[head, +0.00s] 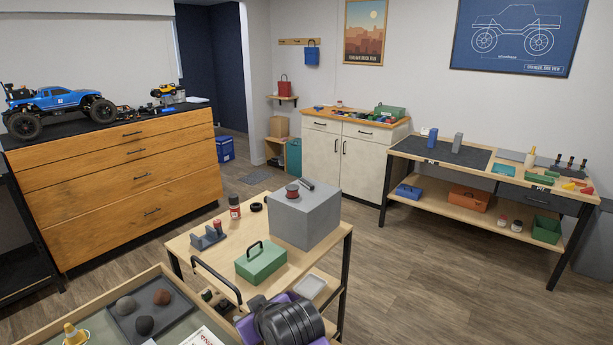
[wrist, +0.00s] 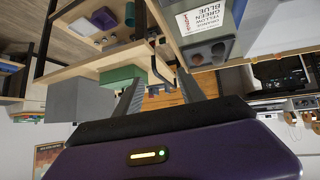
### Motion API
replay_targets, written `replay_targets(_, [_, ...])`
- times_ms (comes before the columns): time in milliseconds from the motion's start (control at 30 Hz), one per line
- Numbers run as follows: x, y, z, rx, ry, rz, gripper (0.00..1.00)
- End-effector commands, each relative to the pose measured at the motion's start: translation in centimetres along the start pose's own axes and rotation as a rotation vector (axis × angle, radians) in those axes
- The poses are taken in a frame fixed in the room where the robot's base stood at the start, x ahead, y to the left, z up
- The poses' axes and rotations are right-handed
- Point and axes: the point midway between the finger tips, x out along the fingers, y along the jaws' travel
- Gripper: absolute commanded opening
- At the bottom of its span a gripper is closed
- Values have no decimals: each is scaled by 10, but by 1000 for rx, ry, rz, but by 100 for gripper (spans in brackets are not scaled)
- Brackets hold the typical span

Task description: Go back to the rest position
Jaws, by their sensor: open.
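My gripper (wrist: 160,76) shows in the wrist view, where its two grey fingers stand apart with nothing between them. That view is upside down. In the head view, the black and purple end part of my arm is at the bottom centre, in front of the small wooden table (head: 180,243); the fingertips cannot be made out there. A green toolbox (head: 261,262) with a black handle sits on that table, just beyond my arm in the picture. It also shows in the wrist view (wrist: 122,76), beyond the fingers.
A grey block (head: 312,222) with a red spool on top stands on the small table, beside a red-capped bottle (head: 234,207). A wooden tray (head: 118,283) with a handle and several rocks is at lower left. Open floor (head: 440,290) lies to the right.

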Motion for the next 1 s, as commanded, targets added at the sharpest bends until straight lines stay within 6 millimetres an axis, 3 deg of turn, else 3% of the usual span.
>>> replay_targets(167, [-24,-2,32,110,209,47,47])
replay_targets(467, [-103,9,100,263,471,172,47])
replay_targets(800, [-229,15,184,356,644,343,47])
replay_targets(1000, [-309,10,225,370,686,437,47])
